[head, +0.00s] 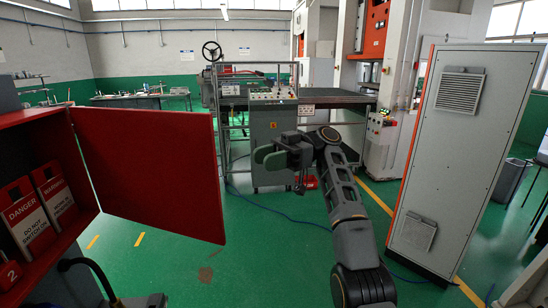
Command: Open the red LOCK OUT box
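The red box (70,222) is at the left edge, cut off by the frame. Its red door (150,170) stands wide open, swung out to the right, with its plain face toward me. No LOCK OUT lettering shows. Inside are red tags with white lettering, one reading DANGER (25,215) and one reading WARNING (54,190), and a red item marked 2 (8,274). My gripper (270,158) is to the right of the door's free edge, apart from it in the picture. Nothing shows held in it, but its finger opening is unclear.
A grey cabinet (462,150) with vents stands at the right, close to my arm. A machine with a control panel (272,95) is behind my gripper. A small red object (306,183) is low behind it. Green floor (255,265) is clear between door and arm; a blue cable crosses it.

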